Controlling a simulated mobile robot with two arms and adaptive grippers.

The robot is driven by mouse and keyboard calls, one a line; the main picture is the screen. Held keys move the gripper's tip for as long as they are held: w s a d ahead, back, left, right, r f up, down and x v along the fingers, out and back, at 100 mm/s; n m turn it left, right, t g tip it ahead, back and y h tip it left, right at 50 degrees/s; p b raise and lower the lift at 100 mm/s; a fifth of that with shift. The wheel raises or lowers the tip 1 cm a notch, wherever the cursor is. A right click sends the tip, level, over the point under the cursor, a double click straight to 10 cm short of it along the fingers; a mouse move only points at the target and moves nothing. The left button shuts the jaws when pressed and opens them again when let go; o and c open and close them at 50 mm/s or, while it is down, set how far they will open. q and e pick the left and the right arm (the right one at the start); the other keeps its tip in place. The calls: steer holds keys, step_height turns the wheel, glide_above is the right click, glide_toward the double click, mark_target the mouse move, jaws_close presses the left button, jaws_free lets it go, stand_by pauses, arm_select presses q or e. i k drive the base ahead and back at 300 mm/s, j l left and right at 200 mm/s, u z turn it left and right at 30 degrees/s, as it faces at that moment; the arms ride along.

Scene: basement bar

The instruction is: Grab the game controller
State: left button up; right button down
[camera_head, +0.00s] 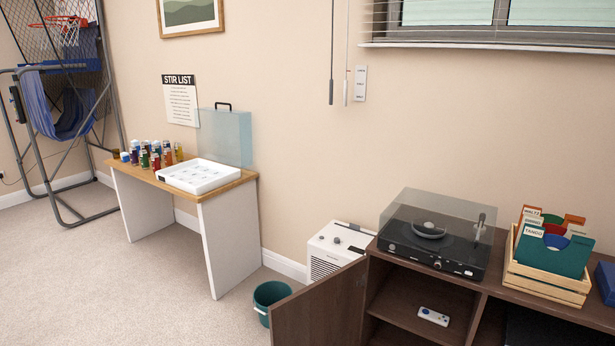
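The game controller (433,316) is a small white, rectangular handset with coloured buttons. It lies flat on a shelf inside the dark brown cabinet (395,300), on the right of the head view. The cabinet door (322,312) stands open to the left of the shelf. Neither of my grippers shows in the head view.
A turntable (436,236) with a clear cover and a wooden crate (545,281) of records stand on the cabinet. A white appliance (338,250) and green bin (270,297) stand left of it. A small table (220,205) is farther left. Carpet is clear at lower left.

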mark_target(436, 317)
steer(key=i+z, duration=0.45)
steer(key=i+j+z, duration=0.45)
steer(key=j, duration=0.25)
steer(key=i+j+z, duration=0.1)
steer(key=j+z, duration=0.3)
steer(key=j, duration=0.3)
steer(key=i+j+z, duration=0.1)
steer(key=j+z, duration=0.35)
steer(key=j, duration=0.4)
steer(key=j+z, duration=0.45)
steer(key=j, duration=0.4)
steer(key=k+j+z, duration=0.2)
steer(key=j+z, duration=0.25)
steer(key=j, duration=0.35)
steer(key=l+u, duration=0.5)
steer(key=l, duration=0.15)
steer(key=i+l+u, duration=0.15)
steer(key=l+u, duration=0.25)
steer(key=l, duration=0.25)
steer(key=l+u, duration=0.4)
steer(key=l, duration=0.25)
steer(key=l+u, duration=0.4)
steer(key=l, duration=0.3)
steer(key=k+l+u, duration=0.2)
steer(key=l+u, duration=0.25)
steer(key=l, duration=0.2)
